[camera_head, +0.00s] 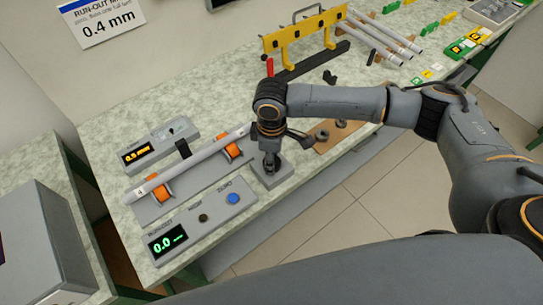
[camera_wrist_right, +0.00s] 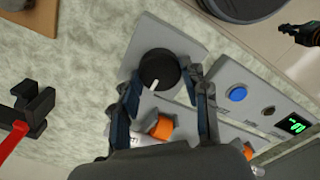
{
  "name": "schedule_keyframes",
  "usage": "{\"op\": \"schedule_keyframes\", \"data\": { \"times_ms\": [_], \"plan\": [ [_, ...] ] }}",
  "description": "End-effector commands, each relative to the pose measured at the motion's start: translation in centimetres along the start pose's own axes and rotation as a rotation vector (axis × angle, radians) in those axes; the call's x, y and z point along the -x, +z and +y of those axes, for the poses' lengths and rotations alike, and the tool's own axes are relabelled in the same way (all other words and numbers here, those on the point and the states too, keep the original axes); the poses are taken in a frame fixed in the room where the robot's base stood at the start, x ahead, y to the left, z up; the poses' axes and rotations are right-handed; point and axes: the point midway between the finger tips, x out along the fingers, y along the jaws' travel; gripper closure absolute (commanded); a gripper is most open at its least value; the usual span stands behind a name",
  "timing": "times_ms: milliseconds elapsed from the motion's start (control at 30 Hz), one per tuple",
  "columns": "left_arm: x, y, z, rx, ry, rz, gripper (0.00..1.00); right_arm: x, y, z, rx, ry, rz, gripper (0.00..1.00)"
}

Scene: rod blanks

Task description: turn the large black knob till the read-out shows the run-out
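The large black knob (camera_wrist_right: 158,70) has a white pointer line and sits on a grey plate, seen in the right wrist view. In the head view its grey base (camera_head: 270,174) is at the bench's front edge, with the knob mostly hidden by my right gripper (camera_head: 271,163). In the wrist view my right gripper (camera_wrist_right: 166,82) has its fingers apart, one on each side of the knob; contact is unclear. The green read-out (camera_head: 168,242) shows 0.0; it also shows in the wrist view (camera_wrist_right: 294,124). My left gripper is not in view.
A rod (camera_head: 190,160) lies on orange rollers (camera_head: 161,194). A blue ZERO button (camera_head: 233,198) is on the read-out box. An orange display (camera_head: 136,154) seems to read 0.5 mm. A wall sign (camera_head: 97,20) reads 0.4 mm. A yellow rack (camera_head: 305,32) stands behind my right arm.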

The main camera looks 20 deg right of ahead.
Motion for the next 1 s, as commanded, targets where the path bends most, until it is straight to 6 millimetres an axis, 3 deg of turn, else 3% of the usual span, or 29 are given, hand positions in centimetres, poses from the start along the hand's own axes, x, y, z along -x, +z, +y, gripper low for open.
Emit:
{"op": "schedule_keyframes", "data": {
  "times_ms": [33,100,467,1000],
  "plan": [
    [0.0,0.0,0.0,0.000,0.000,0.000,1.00,0.0,0.0,0.0,0.000,0.000,0.000,0.77],
    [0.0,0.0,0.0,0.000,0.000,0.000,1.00,0.0,0.0,0.0,0.000,-0.001,0.000,0.86],
    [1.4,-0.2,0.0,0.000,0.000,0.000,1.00,0.3,0.0,-0.1,-0.059,-0.003,0.000,0.86],
    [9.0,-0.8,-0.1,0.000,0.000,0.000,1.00,0.7,0.0,-0.2,-0.502,-0.007,-0.003,0.86]
  ]
}}
